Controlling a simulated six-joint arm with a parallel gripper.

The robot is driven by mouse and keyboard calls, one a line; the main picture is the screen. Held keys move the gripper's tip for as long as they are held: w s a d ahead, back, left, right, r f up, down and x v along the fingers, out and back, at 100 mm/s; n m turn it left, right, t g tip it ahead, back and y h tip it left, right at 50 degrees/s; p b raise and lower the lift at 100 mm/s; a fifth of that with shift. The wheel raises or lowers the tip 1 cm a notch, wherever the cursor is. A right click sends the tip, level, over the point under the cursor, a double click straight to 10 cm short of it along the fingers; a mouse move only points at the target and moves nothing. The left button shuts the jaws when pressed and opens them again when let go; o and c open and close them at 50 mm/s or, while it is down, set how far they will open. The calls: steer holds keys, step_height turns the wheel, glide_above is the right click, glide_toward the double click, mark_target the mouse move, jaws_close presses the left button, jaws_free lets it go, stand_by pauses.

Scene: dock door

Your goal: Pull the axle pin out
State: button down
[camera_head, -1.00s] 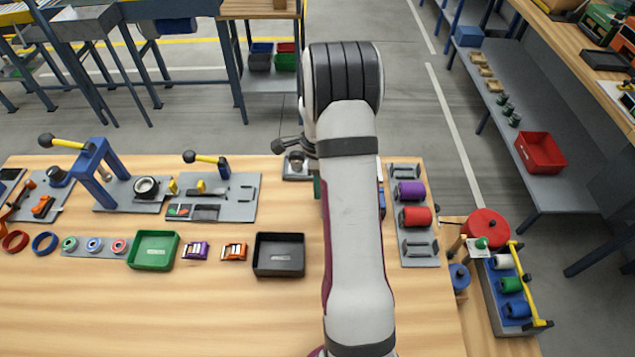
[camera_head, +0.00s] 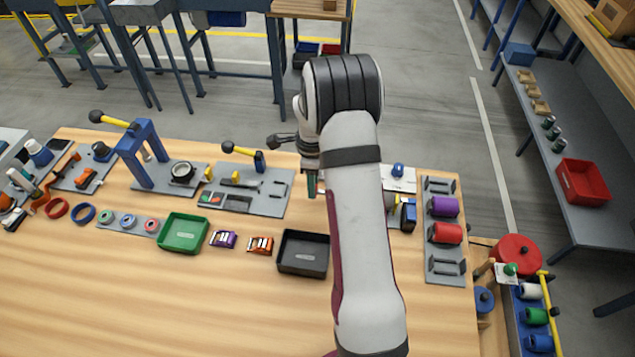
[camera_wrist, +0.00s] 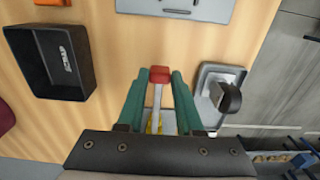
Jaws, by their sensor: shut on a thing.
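In the wrist view, a red block-shaped head (camera_wrist: 158,75) on a pale shaft (camera_wrist: 157,98) sits between the green fingertips of my gripper (camera_wrist: 157,82). I take this to be the axle pin. My gripper is shut on it. The shaft's lower part runs back between the fingers towards a yellow part (camera_wrist: 154,122) over a grey surface; whether the shaft still sits in anything cannot be told. A blue and yellow fixture (camera_head: 407,215) stands just right of my forearm.
A black tray (camera_head: 289,268) lies near my arm, with a green tray (camera_head: 174,245) further left. A rack with purple and red rollers (camera_head: 446,233) stands right. The table's front is clear.

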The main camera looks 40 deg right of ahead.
steer(key=c, duration=0.6)
jaws_free()
steer(key=shift+w+a, duration=0.1)
steer(key=shift+o, duration=0.2)
steer(key=shift+r, duration=0.15)
step_height(320, 180, up, 16)
steer(key=shift+f, duration=0.2)
steer(key=s+a+r+n+y, duration=0.1)
steer(key=s+a+r+n, duration=0.1)
steer(key=s+a+n, duration=0.6)
steer(key=s+a+r+n, duration=0.3)
steer(key=s+a+n, duration=0.4)
steer(key=s+a, duration=0.3)
steer(key=s+a+f+n, duration=0.3)
steer(key=s+a+n, duration=0.2)
steer(key=s, duration=0.3)
steer(key=shift+s+a+f+n+y, duration=0.15)
steer(key=shift+s+f+n+y, duration=0.25)
steer(key=shift+n, duration=0.4)
